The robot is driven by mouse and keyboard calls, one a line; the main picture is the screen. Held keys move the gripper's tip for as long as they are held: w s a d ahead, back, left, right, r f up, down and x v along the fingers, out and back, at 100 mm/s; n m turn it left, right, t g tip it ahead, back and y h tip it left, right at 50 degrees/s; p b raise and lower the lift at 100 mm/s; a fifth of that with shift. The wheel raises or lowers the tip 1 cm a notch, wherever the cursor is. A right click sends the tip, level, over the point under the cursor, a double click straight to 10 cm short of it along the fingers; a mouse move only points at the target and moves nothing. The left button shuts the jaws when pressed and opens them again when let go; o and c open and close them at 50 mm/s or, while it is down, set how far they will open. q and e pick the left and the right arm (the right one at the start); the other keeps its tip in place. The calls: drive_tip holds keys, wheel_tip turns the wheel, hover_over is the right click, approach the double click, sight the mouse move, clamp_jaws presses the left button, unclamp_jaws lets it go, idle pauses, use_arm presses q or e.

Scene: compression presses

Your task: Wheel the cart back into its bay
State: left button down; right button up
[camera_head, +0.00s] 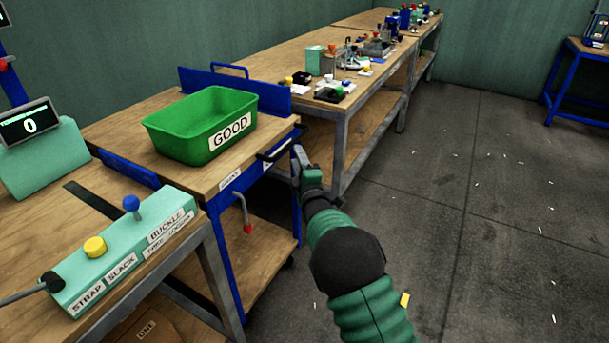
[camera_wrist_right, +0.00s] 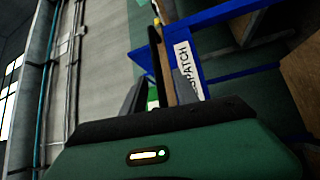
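The cart (camera_head: 249,172) has a wooden top, a blue frame and a lower wooden shelf. It stands between the near workbench and the long bench behind. A dark handle (camera_head: 281,146) juts from its right end. A green bin marked GOOD (camera_head: 181,141) sits on top. My right gripper (camera_head: 298,158) is beside the handle end; I cannot tell whether it touches. In the right wrist view its dark fingers (camera_wrist_right: 152,98) stand apart, near the cart's blue edge (camera_wrist_right: 228,11) and a label reading "PATCH". My left gripper is out of view. No bay marking is clear.
The near workbench (camera_head: 22,239) carries a teal button box (camera_head: 128,248) and a display (camera_head: 33,122). The long bench (camera_head: 335,106) holds several small items. A hooked rod with a red end (camera_head: 246,228) hangs below the cart top. Grey floor (camera_head: 480,230) is open to the right, with small scraps.

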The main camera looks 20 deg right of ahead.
drive_tip(key=s+a+f+p, duration=0.1)
drive_tip(key=s, duration=0.8)
drive_tip(key=shift+f+p, duration=0.2)
drive_tip(key=shift+p, duration=0.15)
